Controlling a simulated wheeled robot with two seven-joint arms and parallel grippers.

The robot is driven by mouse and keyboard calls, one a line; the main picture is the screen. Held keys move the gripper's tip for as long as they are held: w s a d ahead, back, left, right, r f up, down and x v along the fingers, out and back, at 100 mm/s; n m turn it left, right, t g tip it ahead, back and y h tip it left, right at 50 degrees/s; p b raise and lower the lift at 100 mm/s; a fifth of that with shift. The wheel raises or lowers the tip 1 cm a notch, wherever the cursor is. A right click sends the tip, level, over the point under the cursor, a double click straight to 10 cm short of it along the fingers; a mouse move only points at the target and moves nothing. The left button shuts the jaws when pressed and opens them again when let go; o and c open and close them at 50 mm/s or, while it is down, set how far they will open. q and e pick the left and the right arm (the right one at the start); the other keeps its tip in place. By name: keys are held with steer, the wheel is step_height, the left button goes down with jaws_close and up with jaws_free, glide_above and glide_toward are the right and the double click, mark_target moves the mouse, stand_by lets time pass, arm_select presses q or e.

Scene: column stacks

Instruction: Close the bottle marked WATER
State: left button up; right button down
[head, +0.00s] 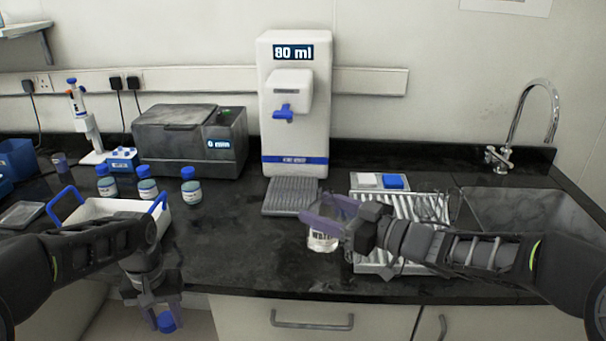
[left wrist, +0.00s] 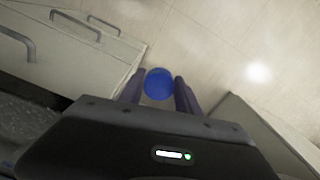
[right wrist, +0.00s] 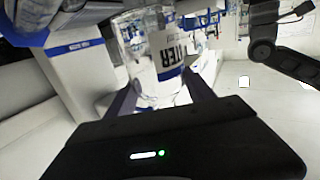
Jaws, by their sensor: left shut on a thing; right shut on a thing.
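My left gripper (head: 160,307) hangs past the counter's front edge, shut on a blue cap (head: 166,322). The cap also shows between its fingers in the left wrist view (left wrist: 158,84). My right gripper (head: 326,214) is shut on a clear bottle (head: 322,242) near the middle of the counter. In the right wrist view the bottle (right wrist: 158,50) stands between the fingers, its label partly showing "TER". The fingers hide part of the bottle in the head view; I cannot tell whether its base touches the counter.
Several blue-capped bottles (head: 147,186) stand at the left behind a white tray with blue handles (head: 110,208). A dispenser (head: 292,150) reads 80 ml. A ribbed metal rack (head: 425,207) and a sink (head: 530,212) are at the right.

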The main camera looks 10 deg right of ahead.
mark_target(317, 250)
steer(key=s+a+f+n+g+y, duration=0.3)
steer(key=s+a+f+n+g, duration=0.1)
steer(key=s+f, duration=0.6)
steer(key=shift+s+a+g+y, duration=0.4)
steer(key=shift+s+a+g, duration=0.2)
steer(key=shift+s+a, duration=0.55)
steer(key=shift+w, duration=0.1)
